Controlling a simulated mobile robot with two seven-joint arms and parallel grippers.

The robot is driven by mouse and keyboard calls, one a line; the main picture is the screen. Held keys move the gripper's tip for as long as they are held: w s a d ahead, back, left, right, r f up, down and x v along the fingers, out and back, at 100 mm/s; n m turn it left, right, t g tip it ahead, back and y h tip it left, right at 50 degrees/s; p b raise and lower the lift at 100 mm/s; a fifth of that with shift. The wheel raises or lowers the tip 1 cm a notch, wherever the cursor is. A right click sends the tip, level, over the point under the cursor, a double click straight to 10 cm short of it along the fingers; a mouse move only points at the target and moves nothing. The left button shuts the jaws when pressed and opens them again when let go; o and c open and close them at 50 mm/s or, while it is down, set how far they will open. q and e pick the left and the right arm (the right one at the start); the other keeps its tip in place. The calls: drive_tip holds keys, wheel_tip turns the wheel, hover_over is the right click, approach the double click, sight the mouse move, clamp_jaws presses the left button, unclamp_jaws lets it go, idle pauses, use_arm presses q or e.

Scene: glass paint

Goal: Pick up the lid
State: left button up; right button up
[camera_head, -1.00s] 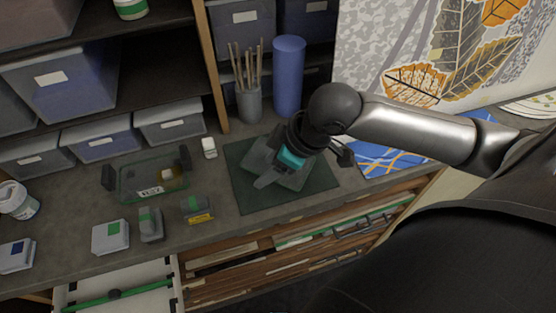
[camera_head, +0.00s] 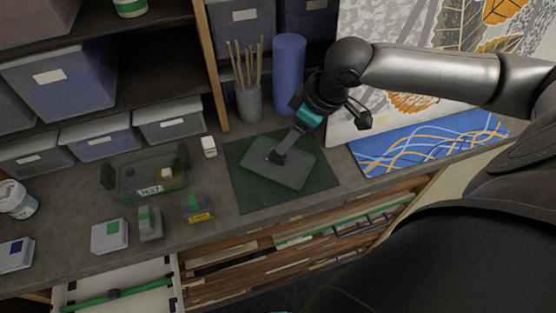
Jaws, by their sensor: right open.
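The lid (camera_head: 302,170) looks like a flat, grey, see-through rectangle with rounded corners. It lies on the dark green mat (camera_head: 245,193) on the worktop. My right gripper (camera_head: 279,156) reaches in from the upper right, a teal band near its fingers. Its fingertips are over the lid's middle; I cannot tell whether they touch it. The gripper is open, and the gap between its fingers is hard to see from here. A clear box (camera_head: 140,184) with dark side clips and a white label stands left of the mat. My left gripper is out of view.
A grey cup of brushes (camera_head: 250,103) and a blue cylinder (camera_head: 289,75) stand behind the mat. Small grey containers (camera_head: 110,236) lie at the front left. A drawer (camera_head: 125,297) is open below. A blue patterned sheet (camera_head: 425,145) lies at the right.

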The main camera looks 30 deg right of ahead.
sight(278, 155)
drive_tip(key=x, duration=0.3)
drive_tip(key=shift+f, duration=0.2)
drive_tip(key=shift+d+x, duration=0.15)
drive_tip(key=shift+x, duration=1.2)
drive_tip(key=shift+d+x, duration=0.2)
drive_tip(key=shift+x, duration=1.2)
clamp_jaws()
